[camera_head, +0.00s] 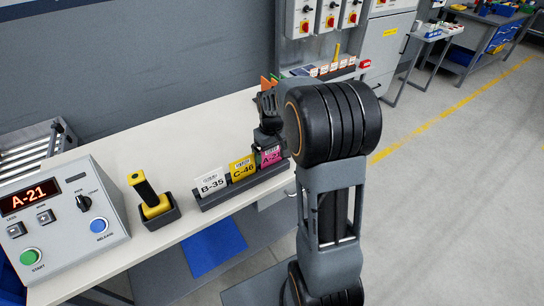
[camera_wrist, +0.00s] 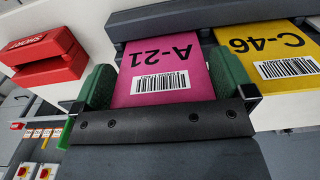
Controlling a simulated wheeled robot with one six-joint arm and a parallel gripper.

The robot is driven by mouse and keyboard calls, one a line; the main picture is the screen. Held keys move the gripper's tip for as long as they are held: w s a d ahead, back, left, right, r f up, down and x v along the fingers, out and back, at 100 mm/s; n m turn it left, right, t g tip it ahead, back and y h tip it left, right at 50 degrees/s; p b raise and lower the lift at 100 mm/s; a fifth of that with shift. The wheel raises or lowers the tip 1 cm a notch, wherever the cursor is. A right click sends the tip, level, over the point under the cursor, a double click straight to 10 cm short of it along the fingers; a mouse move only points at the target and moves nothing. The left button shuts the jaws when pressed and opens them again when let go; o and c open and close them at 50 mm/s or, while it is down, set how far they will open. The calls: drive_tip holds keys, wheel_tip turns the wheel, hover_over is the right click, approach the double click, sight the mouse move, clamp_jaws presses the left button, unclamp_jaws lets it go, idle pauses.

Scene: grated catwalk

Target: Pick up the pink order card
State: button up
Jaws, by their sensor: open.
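The pink order card (camera_head: 270,156), marked A-21 in the wrist view (camera_wrist: 165,65), stands in a dark card rack (camera_head: 215,199) on the bench, at the rack's right end. In the wrist view my gripper (camera_wrist: 163,88) is open, with one green-padded finger on each side of the pink card. Some gap seems to show beside the card, and I cannot tell whether a finger touches it. In the head view my gripper (camera_head: 269,133) is just above the card, and the arm hides part of that area.
A yellow C-46 card (camera_head: 242,168) stands beside the pink one, then a white B-35 card (camera_head: 211,183). A yellow-handled scanner (camera_head: 152,198) and a control box showing A-21 (camera_head: 60,220) are to the left. A red box (camera_wrist: 45,62) is near my gripper.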

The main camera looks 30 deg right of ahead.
drive_tip(key=shift+f, duration=0.3)
drive_tip(key=c, duration=0.6)
drive_tip(key=shift+r, duration=0.1)
